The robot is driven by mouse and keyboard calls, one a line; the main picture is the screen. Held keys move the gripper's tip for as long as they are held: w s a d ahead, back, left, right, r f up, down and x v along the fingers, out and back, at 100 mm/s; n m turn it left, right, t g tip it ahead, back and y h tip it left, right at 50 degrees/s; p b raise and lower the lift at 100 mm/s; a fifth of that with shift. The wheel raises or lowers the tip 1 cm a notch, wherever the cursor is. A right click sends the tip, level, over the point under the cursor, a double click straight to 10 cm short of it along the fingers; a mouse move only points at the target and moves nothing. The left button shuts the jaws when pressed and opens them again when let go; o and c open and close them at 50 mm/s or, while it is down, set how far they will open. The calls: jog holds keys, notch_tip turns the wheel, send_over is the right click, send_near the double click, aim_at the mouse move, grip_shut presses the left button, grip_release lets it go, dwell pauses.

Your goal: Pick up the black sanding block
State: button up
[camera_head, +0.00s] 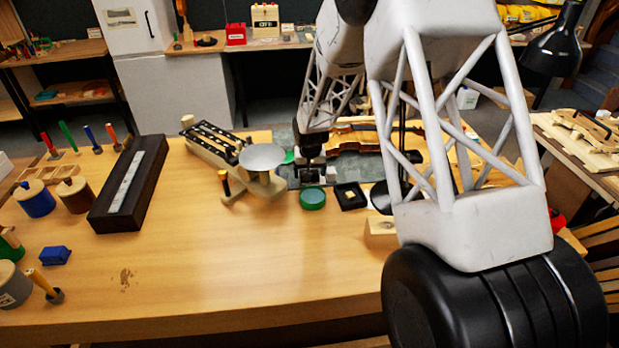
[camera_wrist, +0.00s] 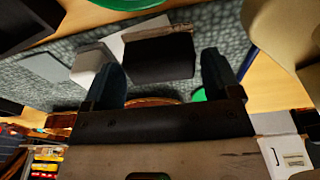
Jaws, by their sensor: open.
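The black sanding block (camera_wrist: 158,60) shows in the wrist view as a dark, box-like piece with a thin worn tan-grey strip along its upper edge. It is on the speckled grey-green mat (camera_wrist: 225,35). My gripper (camera_wrist: 163,66) is open, with one dark finger on each side of the block. A gap shows at the right finger; the left finger is close to the block's side, and I cannot tell if it touches. In the head view my gripper (camera_head: 310,163) points down over the mat, and the block there is small and mostly hidden.
A white block (camera_wrist: 88,64) lies beside the left finger. A green round tin (camera_head: 313,198) and a black square tray (camera_head: 351,196) stand just in front. The front table is mostly clear.

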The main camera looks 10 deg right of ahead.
jog(key=shift+w+f, duration=0.15)
jog(key=shift+f, duration=0.55)
jog(key=c, duration=0.7)
jog(key=shift+r, duration=0.2)
jog(key=shift+r, duration=0.9)
jog(key=shift+s+r, duration=0.4)
jog(key=shift+r, duration=0.35)
jog(key=s, duration=0.5)
jog(key=s+r, duration=0.1)
jog(key=s, duration=0.4)
jog(key=s+d, duration=0.1)
jog(key=s, duration=0.4)
jog(key=shift+s+d+r, duration=0.1)
jog(key=shift+r, duration=0.05)
